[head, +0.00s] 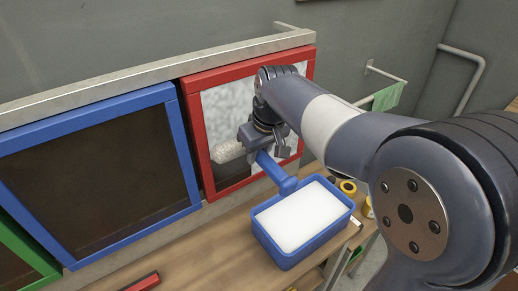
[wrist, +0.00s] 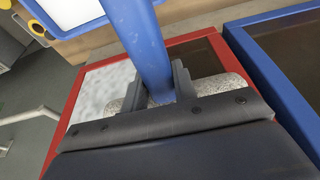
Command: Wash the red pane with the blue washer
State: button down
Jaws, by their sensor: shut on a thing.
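The red pane (head: 191,122) is a red-framed window in the middle of the head view. Whitish foam (head: 232,101) covers most of its visible glass. A dark strip shows at its lower left, and in the wrist view bare dark glass (wrist: 197,55) shows on one side. My gripper (head: 258,146) is shut on the blue handle of the washer (head: 276,174). The washer's pale fluffy sleeve (head: 228,151) lies across the lower part of the pane; whether it touches the glass is hard to tell. The wrist view shows the handle (wrist: 145,50) between my fingers.
A blue tub (head: 284,261) of white foam stands on the wooden bench below the pane. A blue-framed dark pane (head: 95,170) is to the left, then a green-framed one (head: 25,250). A red-and-black tool (head: 142,282) lies on the bench. A green cloth (head: 387,97) hangs at right.

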notch_tip(320, 180, down, 14)
jog(key=b, duration=0.8)
jog(key=shift+b, duration=0.35)
dwell(0.7)
jog(key=s+d+b, duration=0.1)
jog(key=s+d, duration=0.3)
jog(key=s, duration=0.2)
dwell(0.4)
dwell(1.0)
